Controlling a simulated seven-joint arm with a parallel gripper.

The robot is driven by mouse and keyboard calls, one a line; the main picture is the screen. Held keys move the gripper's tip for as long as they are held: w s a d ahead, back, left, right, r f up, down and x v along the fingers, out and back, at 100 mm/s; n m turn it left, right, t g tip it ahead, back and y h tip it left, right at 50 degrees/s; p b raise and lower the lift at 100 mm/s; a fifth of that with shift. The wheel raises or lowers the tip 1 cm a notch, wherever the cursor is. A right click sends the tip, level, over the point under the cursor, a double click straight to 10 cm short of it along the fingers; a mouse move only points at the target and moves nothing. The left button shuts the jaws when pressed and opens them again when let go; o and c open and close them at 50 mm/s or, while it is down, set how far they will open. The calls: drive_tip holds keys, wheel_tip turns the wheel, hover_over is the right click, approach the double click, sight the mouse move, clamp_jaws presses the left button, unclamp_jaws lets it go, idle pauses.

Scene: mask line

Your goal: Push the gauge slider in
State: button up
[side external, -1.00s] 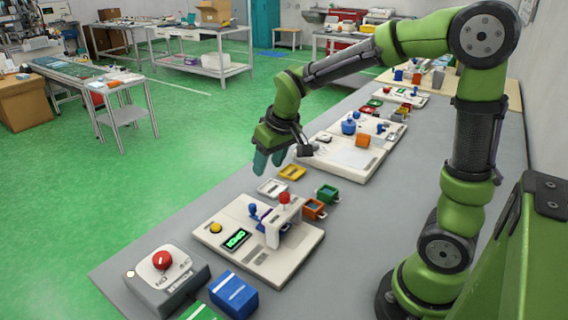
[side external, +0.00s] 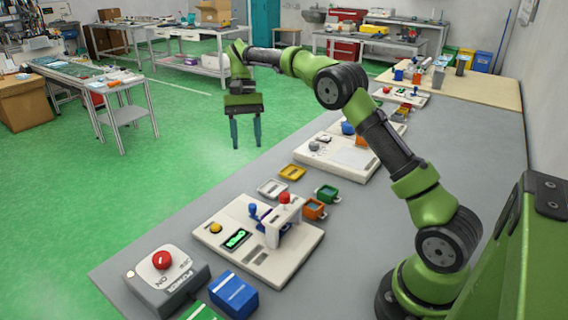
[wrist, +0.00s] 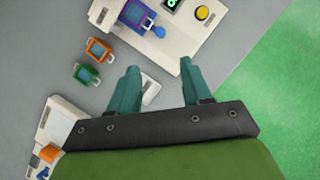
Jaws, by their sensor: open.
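My gripper (side external: 246,145) is open and empty, fingers pointing down, high and to the left of the bench edge in the side view. In the wrist view its two teal fingertips (wrist: 160,68) are spread apart. The cream gauge board (side external: 215,236) lies on the bench, below and in front of the gripper. It carries a lit green display (side external: 237,239), a yellow button (side external: 216,228), a blue knob (side external: 253,209) by a purple part, and a white bridge (side external: 283,219) with a red knob (side external: 285,197). I cannot tell which part is the slider. Nothing touches my fingers.
A grey power box (side external: 168,283) with a red button and a blue box (side external: 233,295) stand in front of the board. White (side external: 272,188) and yellow (side external: 292,172) trays and orange (side external: 314,209) and green (side external: 327,193) boxes lie behind it. Another cream board (side external: 345,160) stands farther back.

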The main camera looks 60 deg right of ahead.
sight(253, 205)
drive_tip(key=x, duration=1.6)
drive_tip(key=shift+f, duration=0.2)
drive_tip(key=shift+c, duration=0.3)
clamp_jaws()
drive_tip(key=shift+s, duration=0.1)
